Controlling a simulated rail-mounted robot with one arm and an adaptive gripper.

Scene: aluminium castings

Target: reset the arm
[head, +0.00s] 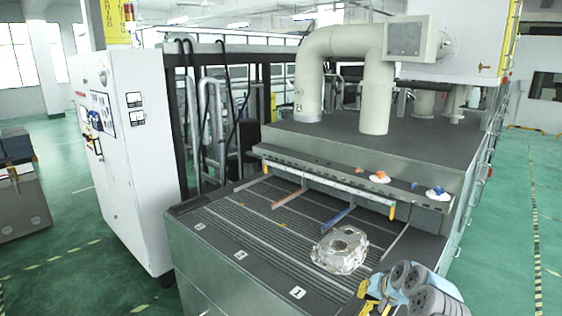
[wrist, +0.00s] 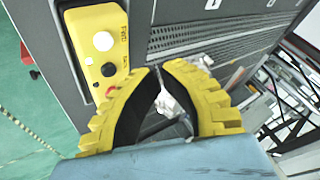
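A silvery aluminium casting (head: 340,250) with a round opening on top sits on the slatted bed of the machine (head: 215,212), near the label 1. My gripper (head: 372,287) is at the lower right in the head view, to the right of and nearer than the casting, partly cut off by the frame edge. In the wrist view my gripper (wrist: 163,70) shows two yellow fingers with dark inner pads, their tips a small gap apart. Pale shapes show beyond the gap; I cannot tell what they are. Nothing is visibly held.
A yellow control box with buttons (wrist: 102,42) is close to the left finger in the wrist view. Coloured divider bars (head: 338,216) lie on the bed under the machine's front beam (head: 330,186). A white cabinet (head: 130,150) stands left. Green floor is open at right.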

